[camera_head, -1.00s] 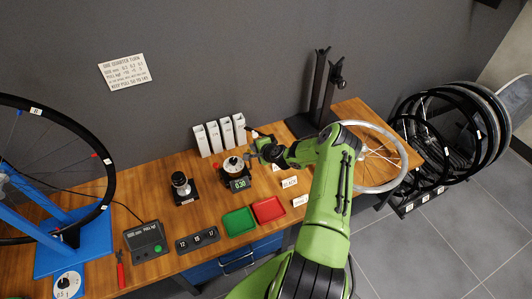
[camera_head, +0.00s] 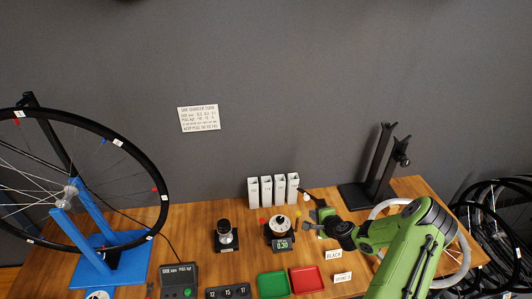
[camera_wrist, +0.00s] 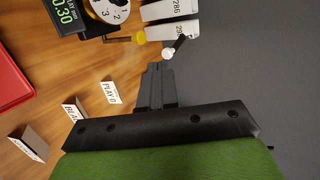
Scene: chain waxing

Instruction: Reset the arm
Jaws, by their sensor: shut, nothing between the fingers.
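My green arm reaches in from the lower right in the head view. My gripper (camera_head: 309,198) is shut and empty, above the table just right of the black dial device with a green 0.30 readout (camera_head: 282,244). In the wrist view the closed dark fingers (camera_wrist: 160,70) point toward the white numbered boxes (camera_wrist: 172,10), with nothing between them. The white dial (camera_wrist: 107,8) and the readout (camera_wrist: 61,10) show at the top left there. A black lever with a white tip (camera_wrist: 172,50) lies just beyond the fingertips; I cannot tell whether they touch.
A green tray (camera_head: 272,285) and a red tray (camera_head: 307,280) lie at the table front. Small white label cards (camera_head: 334,255) stand near my arm. A black stand (camera_head: 378,170) and a wheel (camera_head: 452,262) are at right. A blue truing stand (camera_head: 110,262) holds a wheel at left.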

